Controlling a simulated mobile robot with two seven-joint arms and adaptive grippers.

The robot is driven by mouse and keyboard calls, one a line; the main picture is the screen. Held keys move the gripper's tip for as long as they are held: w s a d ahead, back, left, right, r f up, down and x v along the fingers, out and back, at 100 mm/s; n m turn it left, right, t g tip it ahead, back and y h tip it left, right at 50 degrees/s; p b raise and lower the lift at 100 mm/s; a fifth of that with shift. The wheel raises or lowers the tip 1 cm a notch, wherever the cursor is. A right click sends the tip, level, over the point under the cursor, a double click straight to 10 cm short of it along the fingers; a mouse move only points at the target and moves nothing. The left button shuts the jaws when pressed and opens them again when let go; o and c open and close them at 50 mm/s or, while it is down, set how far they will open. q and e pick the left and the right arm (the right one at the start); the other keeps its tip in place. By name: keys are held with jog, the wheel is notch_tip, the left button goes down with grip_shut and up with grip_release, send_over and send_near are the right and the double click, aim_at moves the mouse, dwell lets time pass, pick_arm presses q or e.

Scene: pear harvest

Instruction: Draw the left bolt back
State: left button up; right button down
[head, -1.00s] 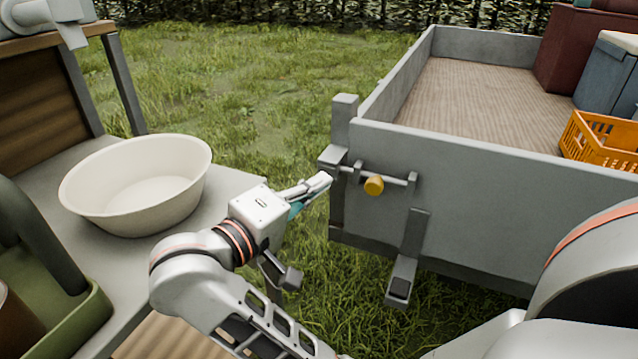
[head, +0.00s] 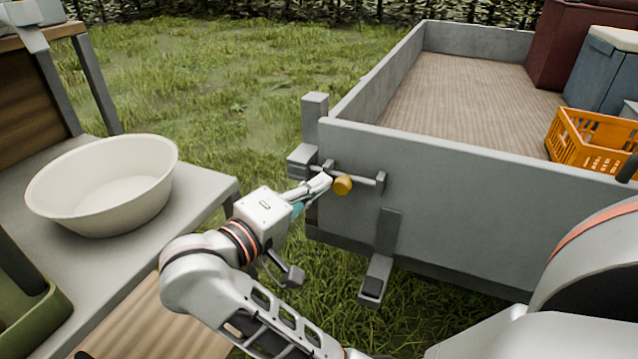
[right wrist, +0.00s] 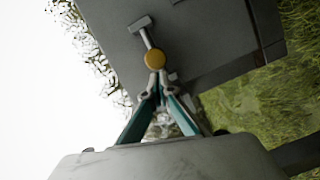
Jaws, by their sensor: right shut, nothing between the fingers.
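The left bolt (head: 362,178) is a grey rod along the end wall of the grey cart, near its left corner. Its orange-yellow knob (head: 343,185) sticks out from the rod. The rod runs from the corner block to a small bracket on the right. My right gripper (head: 325,181) is shut and empty, its tips just left of the knob. In the right wrist view the knob (right wrist: 155,59) sits right at the shut fingertips (right wrist: 156,76); I cannot tell whether they touch. My left gripper is not in view.
A cream bowl (head: 103,185) stands on the grey table (head: 205,200) at left, beside a green container (head: 40,315). The cart bed (head: 450,95) carries an orange crate (head: 590,140) and bins at right. A grey latch (head: 385,250) hangs below the bolt. Grass lies between table and cart.

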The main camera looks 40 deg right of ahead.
aim_at(360, 178)
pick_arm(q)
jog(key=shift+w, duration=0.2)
pick_arm(e)
jog(key=s, duration=0.1)
jog(key=s+d, duration=0.1)
jog(key=s, duration=0.2)
jog(key=shift+s+d, duration=0.2)
jog(key=shift+d, duration=0.2)
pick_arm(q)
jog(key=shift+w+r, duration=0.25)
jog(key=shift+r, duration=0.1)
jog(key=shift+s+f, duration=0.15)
